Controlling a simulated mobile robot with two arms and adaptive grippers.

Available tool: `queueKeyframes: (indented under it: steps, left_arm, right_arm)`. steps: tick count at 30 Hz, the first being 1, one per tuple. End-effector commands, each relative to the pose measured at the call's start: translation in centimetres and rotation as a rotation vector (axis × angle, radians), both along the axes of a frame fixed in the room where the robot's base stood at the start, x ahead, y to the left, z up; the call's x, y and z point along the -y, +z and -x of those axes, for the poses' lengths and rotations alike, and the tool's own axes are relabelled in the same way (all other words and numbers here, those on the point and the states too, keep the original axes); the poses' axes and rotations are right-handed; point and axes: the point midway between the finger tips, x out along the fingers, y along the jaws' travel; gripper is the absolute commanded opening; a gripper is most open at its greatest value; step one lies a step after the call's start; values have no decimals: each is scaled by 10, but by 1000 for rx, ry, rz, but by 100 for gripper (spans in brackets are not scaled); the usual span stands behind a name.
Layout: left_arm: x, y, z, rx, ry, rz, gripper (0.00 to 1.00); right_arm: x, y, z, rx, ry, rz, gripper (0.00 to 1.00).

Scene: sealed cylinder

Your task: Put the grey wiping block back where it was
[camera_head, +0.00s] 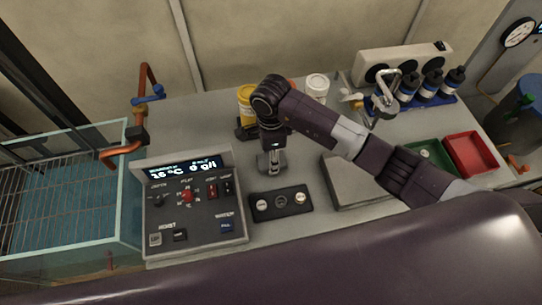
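My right arm comes in from the right, and its gripper (271,161) points down over the middle of the bench, just behind a dark panel with round buttons. Its grey fingertips are small and close together. I cannot tell whether they hold anything. I cannot make out the grey wiping block for sure; it may be hidden by my arm or gripper. My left gripper is out of view.
A control box (196,203) with a lit display stands left of the dark button panel (280,203). A glass tank (70,200) is at far left. A yellow container (245,97) and white cup (317,85) stand behind. Green (428,154) and red (470,154) trays lie right.

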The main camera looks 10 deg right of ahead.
Motion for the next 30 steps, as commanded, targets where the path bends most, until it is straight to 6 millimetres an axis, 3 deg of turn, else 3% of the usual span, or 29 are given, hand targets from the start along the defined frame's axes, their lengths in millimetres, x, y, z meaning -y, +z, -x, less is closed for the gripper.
queueKeyframes:
  steps: [3,14,15,19,30]
  left_arm:
    - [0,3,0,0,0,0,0]
    - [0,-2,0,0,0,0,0]
    - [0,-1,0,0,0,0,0]
    - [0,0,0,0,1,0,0]
    - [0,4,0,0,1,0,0]
  right_arm:
    - [0,-9,0,0,1,0,20]
    - [1,-14,0,2,1,1,20]
    - [0,-14,0,2,1,1,45]
    - [0,-13,0,1,1,1,59]
    - [0,-8,0,1,1,0,60]
